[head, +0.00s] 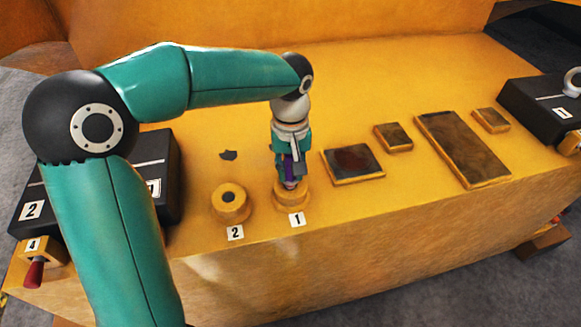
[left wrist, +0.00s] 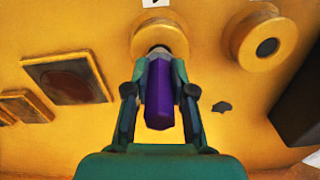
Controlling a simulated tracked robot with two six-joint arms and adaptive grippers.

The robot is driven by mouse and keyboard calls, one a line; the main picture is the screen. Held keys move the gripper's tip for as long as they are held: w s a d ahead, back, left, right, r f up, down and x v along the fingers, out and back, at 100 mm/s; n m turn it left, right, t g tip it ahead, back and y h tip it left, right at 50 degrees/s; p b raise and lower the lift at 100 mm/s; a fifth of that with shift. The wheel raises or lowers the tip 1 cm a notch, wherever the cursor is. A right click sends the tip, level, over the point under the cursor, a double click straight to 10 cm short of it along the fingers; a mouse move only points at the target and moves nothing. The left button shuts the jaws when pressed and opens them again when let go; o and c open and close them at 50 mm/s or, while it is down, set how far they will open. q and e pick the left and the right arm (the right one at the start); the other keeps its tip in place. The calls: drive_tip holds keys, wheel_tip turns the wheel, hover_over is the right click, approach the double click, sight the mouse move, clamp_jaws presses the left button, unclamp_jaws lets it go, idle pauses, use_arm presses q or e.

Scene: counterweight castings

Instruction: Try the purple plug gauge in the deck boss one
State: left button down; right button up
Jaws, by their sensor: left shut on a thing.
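My left gripper (head: 291,172) is shut on the purple plug gauge (left wrist: 160,92), just above deck boss one in the head view. The gauge has a purple grip, and only a bit of it shows between the fingers there. Deck boss one (head: 294,200) is a round yellow boss behind the label "1". In the left wrist view the gauge's far end meets the opening of boss one (left wrist: 160,24); I cannot tell how deep it sits. My right gripper is not in view.
Deck boss two (head: 230,208), with an open dark hole, stands left of boss one. Low framed pads (head: 353,164) lie to the right. Black blocks stand at the left (head: 155,176) and right (head: 535,108). A red-handled item (head: 34,272) is at the left front corner.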

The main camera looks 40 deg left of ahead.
sight(290, 156)
use_arm(q)
drive_tip(key=shift+f+b, duration=0.7)
drive_tip(key=shift+f, duration=0.3)
drive_tip(key=shift+r, duration=0.2)
idle(1.0)
drive_tip(key=shift+r+p, duration=2.65)
drive_tip(key=shift+r, duration=0.4)
drive_tip(key=shift+s+f, duration=0.1)
